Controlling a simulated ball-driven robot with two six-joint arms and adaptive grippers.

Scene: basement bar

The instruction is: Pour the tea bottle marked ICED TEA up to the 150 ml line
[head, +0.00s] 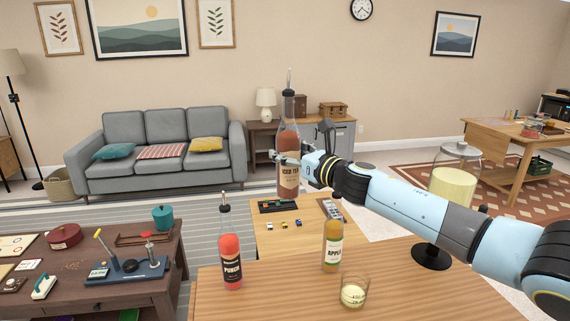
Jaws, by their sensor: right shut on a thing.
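The ICED TEA bottle (288,176) is upright, held up above the wooden counter (400,282), with brown tea inside and a thin pour spout on top. My right gripper (282,158) is shut on it at mid-height; its arm comes in from the right. A short glass (354,292) stands on the counter, below and to the right of the bottle, with some pale liquid and small markings too small to read. My left gripper does not show.
A red PUNCH bottle (230,254) and an APPLE bottle (333,246) stand on the counter near the glass. A large jar of pale yellow drink (454,186) stands behind my right arm. A cluttered dark table (130,292) is at the left.

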